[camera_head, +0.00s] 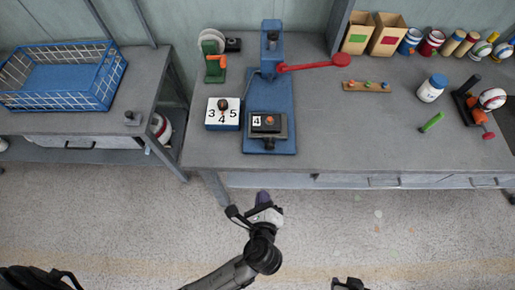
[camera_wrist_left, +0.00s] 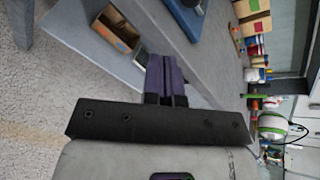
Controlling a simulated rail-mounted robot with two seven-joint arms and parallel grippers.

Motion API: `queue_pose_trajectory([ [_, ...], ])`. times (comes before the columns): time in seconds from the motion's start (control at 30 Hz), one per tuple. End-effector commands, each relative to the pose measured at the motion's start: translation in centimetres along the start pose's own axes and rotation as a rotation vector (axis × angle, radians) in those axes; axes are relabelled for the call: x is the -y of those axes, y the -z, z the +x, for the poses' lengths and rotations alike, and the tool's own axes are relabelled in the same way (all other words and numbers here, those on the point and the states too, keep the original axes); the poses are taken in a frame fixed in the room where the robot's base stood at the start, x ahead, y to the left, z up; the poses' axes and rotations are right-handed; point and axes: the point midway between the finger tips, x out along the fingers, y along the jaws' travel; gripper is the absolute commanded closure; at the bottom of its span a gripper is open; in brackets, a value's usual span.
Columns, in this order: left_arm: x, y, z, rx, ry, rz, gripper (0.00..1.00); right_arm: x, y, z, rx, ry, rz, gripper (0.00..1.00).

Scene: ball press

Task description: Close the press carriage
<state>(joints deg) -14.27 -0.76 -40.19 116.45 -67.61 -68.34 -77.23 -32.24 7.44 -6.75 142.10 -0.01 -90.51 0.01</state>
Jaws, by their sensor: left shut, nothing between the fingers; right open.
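The blue press (camera_head: 271,45) stands on the grey bench with its red lever (camera_head: 315,65) pointing right. Its carriage (camera_head: 267,125), a dark block with a small tile marked 4 and an orange knob, sits at the front end of the blue base. My left gripper (camera_head: 263,199) is shut and empty, in front of the bench edge and apart from the carriage. Its purple fingers (camera_wrist_left: 166,78) show pressed together in the left wrist view. My right gripper (camera_head: 348,284) shows only its dark tips at the bottom edge; it is open.
A white block marked 3, 4, 5 (camera_head: 222,114) sits left of the carriage. A green stand (camera_head: 213,58) is behind it. A wooden strip (camera_head: 367,86), white jar (camera_head: 432,89) and green item (camera_head: 432,122) lie right.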

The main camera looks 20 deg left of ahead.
Motion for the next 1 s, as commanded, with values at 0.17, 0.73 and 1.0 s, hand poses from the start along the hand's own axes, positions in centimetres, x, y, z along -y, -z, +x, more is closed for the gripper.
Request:
queue_pose_trajectory([
  [0.17, 1.2, -0.9, -0.1, 0.075, 0.065, 0.391, 1.00, 0.7, -0.9, 0.1, 0.021, 0.017, 0.009, 0.56],
  [0.73, 1.8, -0.9, 2.6, 0.092, 0.076, 0.737, 1.00, 0.5, -1.0, 0.9, 0.018, 0.011, 0.006, 0.56],
  [1.0, 2.3, -1.2, 7.8, 0.091, 0.075, 0.735, 1.00, 0.4, -1.5, 2.2, 0.018, 0.006, 0.000, 0.56],
])
